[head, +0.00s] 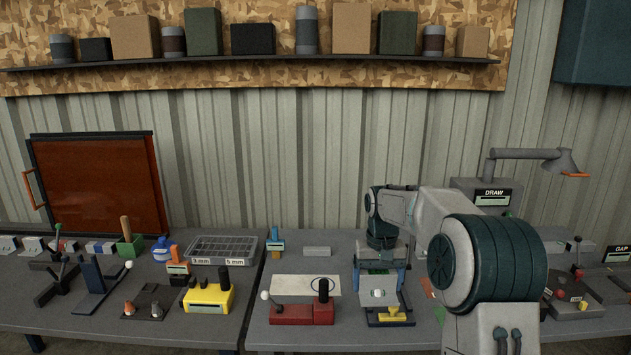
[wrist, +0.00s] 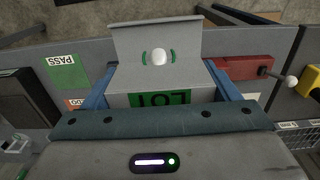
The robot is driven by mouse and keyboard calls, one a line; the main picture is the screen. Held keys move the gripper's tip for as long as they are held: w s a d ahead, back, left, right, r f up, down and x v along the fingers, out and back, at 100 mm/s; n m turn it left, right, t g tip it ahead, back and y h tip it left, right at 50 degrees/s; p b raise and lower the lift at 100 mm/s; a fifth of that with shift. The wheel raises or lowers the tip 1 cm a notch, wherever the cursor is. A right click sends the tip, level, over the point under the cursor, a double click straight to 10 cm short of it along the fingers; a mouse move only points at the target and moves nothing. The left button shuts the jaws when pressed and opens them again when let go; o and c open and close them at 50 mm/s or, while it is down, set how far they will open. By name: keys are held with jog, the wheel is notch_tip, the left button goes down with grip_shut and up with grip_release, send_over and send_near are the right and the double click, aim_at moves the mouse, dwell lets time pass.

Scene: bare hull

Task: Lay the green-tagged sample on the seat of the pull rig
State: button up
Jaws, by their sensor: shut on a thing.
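My gripper (wrist: 162,92) points down over the bench, its two blue fingers shut on a grey angled piece (wrist: 130,45) with a green tag lettered LOT (wrist: 160,98). A white knob between green marks sits on its upright plate. In the head view the held piece (head: 378,296) hangs from my gripper (head: 381,284) above a blue-edged base (head: 391,322) with a yellow block (head: 392,313). Contact between piece and base cannot be told. No stand is clearly readable as the pull rig; a grey box signed DRAW (head: 491,193) stands behind my arm, partly hidden.
A red block with a lever (head: 302,314) stands left of the held piece. A green PASS card (wrist: 67,72) lies on its other side. A yellow device (head: 208,298) and a divided tray (head: 222,250) are further left. A lamp (head: 530,154) rises at back right.

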jog(key=s+f+b, duration=0.2)
jog(key=s+f, duration=0.2)
jog(key=f, duration=0.5)
jog(key=s+f+b, duration=0.1)
jog(key=s+f, duration=0.3)
jog(key=f, duration=0.5)
jog(key=s+f+b, duration=0.2)
jog(key=s+f, duration=0.2)
jog(key=f, duration=0.5)
jog(key=shift+s+f+b, duration=0.2)
jog(key=shift+f+b, duration=0.1)
jog(key=shift+f, duration=0.05)
